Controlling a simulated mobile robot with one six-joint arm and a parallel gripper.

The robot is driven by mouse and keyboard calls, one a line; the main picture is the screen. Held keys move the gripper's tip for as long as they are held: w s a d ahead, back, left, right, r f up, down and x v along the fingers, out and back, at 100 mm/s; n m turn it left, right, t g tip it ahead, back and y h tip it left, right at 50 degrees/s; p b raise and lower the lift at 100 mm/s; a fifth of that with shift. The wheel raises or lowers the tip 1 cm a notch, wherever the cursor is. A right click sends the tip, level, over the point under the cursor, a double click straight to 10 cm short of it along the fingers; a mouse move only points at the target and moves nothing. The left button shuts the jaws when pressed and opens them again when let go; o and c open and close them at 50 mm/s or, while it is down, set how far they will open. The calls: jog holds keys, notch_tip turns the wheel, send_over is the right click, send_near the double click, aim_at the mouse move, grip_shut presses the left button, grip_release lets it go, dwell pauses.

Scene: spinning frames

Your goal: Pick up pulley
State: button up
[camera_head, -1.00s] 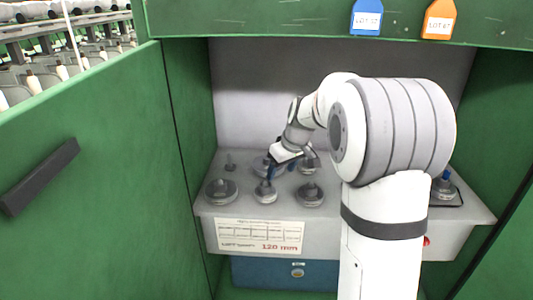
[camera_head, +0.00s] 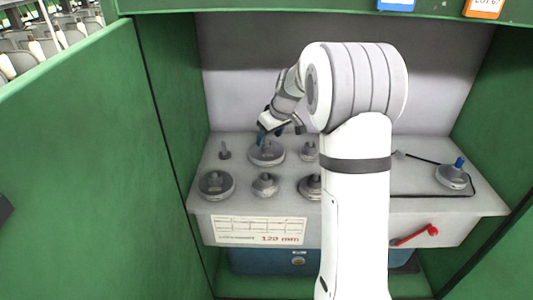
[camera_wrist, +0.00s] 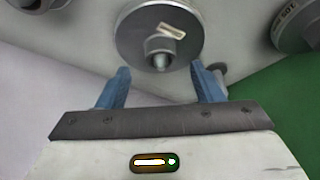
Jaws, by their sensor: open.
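Several grey metal pulleys with upright hubs stand on a pale grey bench. My gripper (camera_head: 277,130) is open and empty, its blue fingers just above the large back-row pulley (camera_head: 267,154). In the wrist view my gripper (camera_wrist: 160,69) faces a round pulley (camera_wrist: 135,38) with a small label and a central hub. The hub lies just ahead of the gap between the fingertips, and neither finger seems to touch it. Other pulleys stand at front left (camera_head: 216,185), front middle (camera_head: 264,185) and back right (camera_head: 307,151). My arm partly hides another front pulley (camera_head: 308,186).
The bench (camera_head: 205,207) sits inside a green cabinet with an open door (camera_head: 80,160) at left. A red lever (camera_head: 415,236) sticks out in front.

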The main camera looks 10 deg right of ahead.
aim_at(267, 141)
jog(key=x, duration=0.3)
jog(key=shift+f+b, duration=0.3)
jog(key=shift+c, duration=0.6)
jog(key=shift+r, duration=0.1)
grip_shut()
